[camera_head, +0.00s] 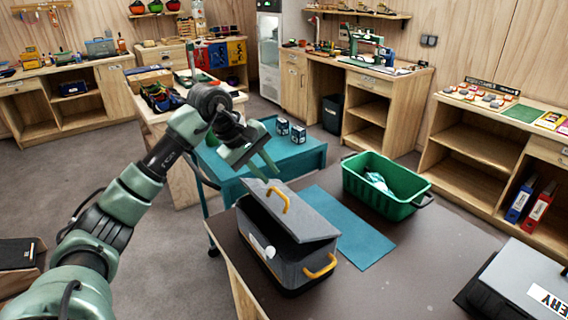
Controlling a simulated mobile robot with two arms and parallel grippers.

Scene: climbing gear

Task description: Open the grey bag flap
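The grey bag (262,256) stands on the dark table (405,275) in the lower middle, with a white mark on its front and a yellow handle (320,266) at its right end. Its grey flap (303,214) carries another yellow handle (279,199). The flap is tilted up a little, with a dark gap under its right end; the inside is hidden. My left gripper (263,168) is above and behind the bag's left end. Its two fingers look apart, with nothing between them, and it seems clear of the flap. My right gripper is out of view.
A teal mat (357,238) lies beside the bag. A green crate (385,201) with something pale inside stands behind it. A grey case (528,278) is at the lower right. A teal cart (300,160) with small boxes stands behind the table. The table's front middle is clear.

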